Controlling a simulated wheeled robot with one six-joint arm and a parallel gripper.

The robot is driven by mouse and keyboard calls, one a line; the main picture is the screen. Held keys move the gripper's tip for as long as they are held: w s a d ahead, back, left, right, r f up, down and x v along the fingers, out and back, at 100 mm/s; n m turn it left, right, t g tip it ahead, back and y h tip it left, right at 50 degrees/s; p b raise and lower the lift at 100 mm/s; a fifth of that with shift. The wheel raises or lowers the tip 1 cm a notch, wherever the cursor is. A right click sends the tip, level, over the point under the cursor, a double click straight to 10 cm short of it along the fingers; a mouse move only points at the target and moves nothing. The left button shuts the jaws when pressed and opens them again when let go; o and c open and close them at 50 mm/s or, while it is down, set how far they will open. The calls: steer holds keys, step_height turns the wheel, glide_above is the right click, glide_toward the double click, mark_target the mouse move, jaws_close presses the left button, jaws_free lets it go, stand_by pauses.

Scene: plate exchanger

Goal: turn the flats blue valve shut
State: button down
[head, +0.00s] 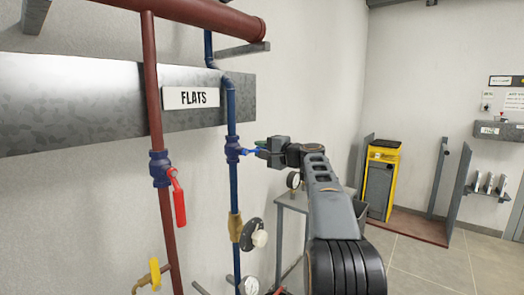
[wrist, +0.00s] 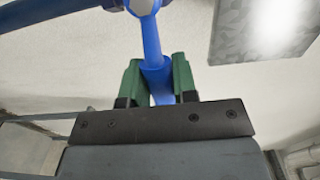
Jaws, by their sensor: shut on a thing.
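The blue valve (head: 232,148) sits on the vertical blue pipe (head: 232,185), below the FLATS sign (head: 191,97). Its blue lever (head: 248,151) points out to the right, across the pipe, in the head view. My gripper (head: 262,149) is shut on the lever near its outer end. In the wrist view the green fingertips of my gripper (wrist: 159,85) stand on both sides of the blue lever (wrist: 151,42). The lever runs up from them to the valve body (wrist: 141,6) at the top edge. The fingers hide part of the lever's end.
A red valve handle (head: 178,198) hangs from the red pipe (head: 152,100) left of the blue pipe. A grey table (head: 300,204) stands behind my arm. Open floor lies at the right.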

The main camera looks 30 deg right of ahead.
steer(key=c, duration=0.9)
jaws_free()
steer(key=b+v, duration=0.1)
steer(key=v, duration=1.2)
steer(key=shift+s+b, duration=0.35)
steer(key=shift+s, duration=0.05)
steer(key=shift+d+r, duration=0.1)
